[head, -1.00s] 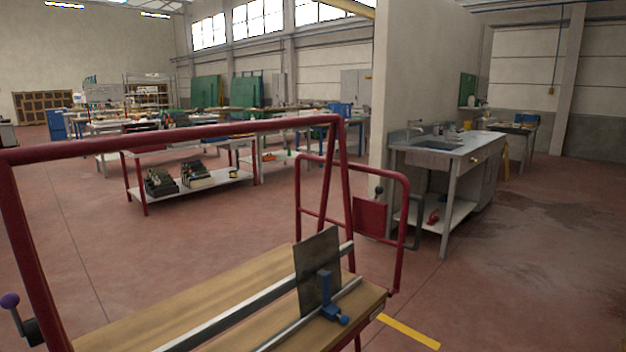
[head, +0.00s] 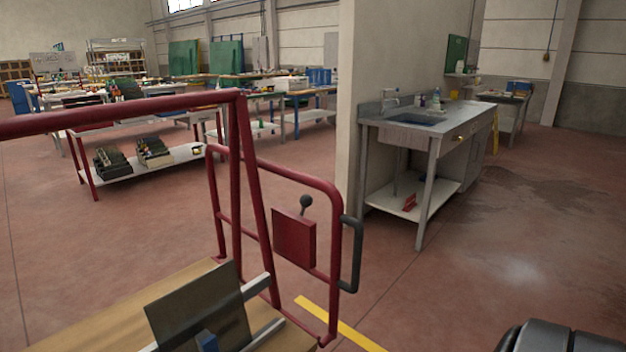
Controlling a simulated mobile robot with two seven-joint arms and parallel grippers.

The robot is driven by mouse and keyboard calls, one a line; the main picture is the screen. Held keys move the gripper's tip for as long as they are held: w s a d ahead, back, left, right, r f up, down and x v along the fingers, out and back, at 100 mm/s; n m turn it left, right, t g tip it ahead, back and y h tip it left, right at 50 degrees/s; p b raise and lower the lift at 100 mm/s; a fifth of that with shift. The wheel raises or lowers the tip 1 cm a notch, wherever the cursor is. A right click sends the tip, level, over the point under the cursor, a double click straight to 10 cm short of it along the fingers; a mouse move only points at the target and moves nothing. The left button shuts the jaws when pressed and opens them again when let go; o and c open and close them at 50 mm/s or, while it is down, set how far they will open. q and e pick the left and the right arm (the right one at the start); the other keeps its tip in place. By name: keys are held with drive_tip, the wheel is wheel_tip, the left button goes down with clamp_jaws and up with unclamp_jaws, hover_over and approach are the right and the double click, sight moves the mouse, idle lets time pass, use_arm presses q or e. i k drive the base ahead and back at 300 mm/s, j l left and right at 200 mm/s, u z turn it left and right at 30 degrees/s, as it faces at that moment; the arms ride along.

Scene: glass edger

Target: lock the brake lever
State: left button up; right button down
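A lever with a dark ball knob (head: 305,203) stands at the top of a red plate (head: 294,238) on the right end of a red-framed cart (head: 240,170). Its short stem looks nearly upright. A black bent handle (head: 352,255) sticks out from the frame right of the plate. The cart carries a wooden bed (head: 75,318) with metal rails and a dark upright sheet (head: 200,308) on it. A blue clamp part (head: 207,341) shows at the sheet's base, cut by the bottom edge. Neither of my grippers is in view.
A sink bench (head: 424,130) stands by a wall end behind the cart to the right. Workbenches fill the back left. Yellow tape (head: 338,325) lies on the floor by the cart. Open floor (head: 500,250) lies to the right. A dark rounded shape, possibly mine, shows at bottom right.

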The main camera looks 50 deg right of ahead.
sight(306, 201)
drive_tip(key=i+l, duration=0.1)
drive_tip(key=l, duration=0.6)
drive_tip(key=i+l, duration=0.1)
drive_tip(key=l, duration=0.6)
drive_tip(key=i+l, duration=0.1)
drive_tip(key=l, duration=0.6)
drive_tip(key=i+l+u, duration=0.1)
drive_tip(key=l, duration=0.65)
